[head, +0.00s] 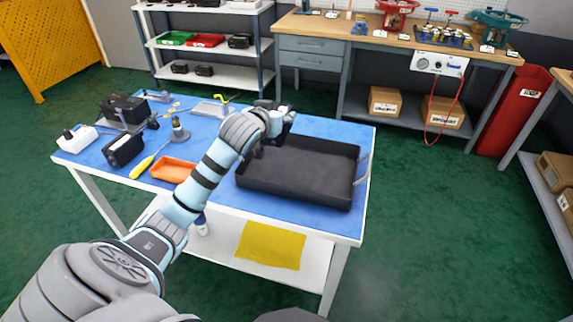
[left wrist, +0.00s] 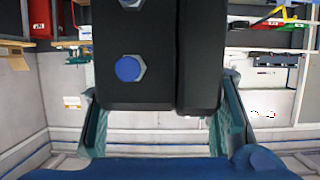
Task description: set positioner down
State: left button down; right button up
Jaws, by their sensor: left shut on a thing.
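My left gripper (head: 277,122) is above the blue table, over the back-left part of a large black tray (head: 300,170). It is shut on the positioner (left wrist: 140,40), a black box with a blue round plug in a metal fitting. In the left wrist view the box sits between the teal finger pads, with its end towards the camera. In the head view the gripper and arm hide most of the positioner, and I cannot tell if it touches anything. The tray looks empty where visible. My right gripper is in neither view.
On the table's left are an orange tray (head: 172,170), a yellow-handled screwdriver (head: 142,168), a black box (head: 124,149), a white box (head: 76,138) and a black device on a stand (head: 124,110). A workbench (head: 400,38) stands behind. The tray has a handle on its right.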

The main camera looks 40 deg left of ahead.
pick_arm(q)
notch_tip(320, 180, down, 14)
jog(key=b, duration=0.3)
jog(key=shift+f+b, duration=0.25)
jog(key=shift+b, duration=0.05)
jog(key=c, duration=0.8)
grip_release()
jog(key=shift+o, duration=0.4)
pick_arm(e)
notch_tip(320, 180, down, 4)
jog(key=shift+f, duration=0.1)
pick_arm(q)
jog(key=shift+r, duration=0.1)
jog(key=p+v, duration=0.3)
jog(key=v, duration=0.9)
jog(key=shift+p, duration=0.3)
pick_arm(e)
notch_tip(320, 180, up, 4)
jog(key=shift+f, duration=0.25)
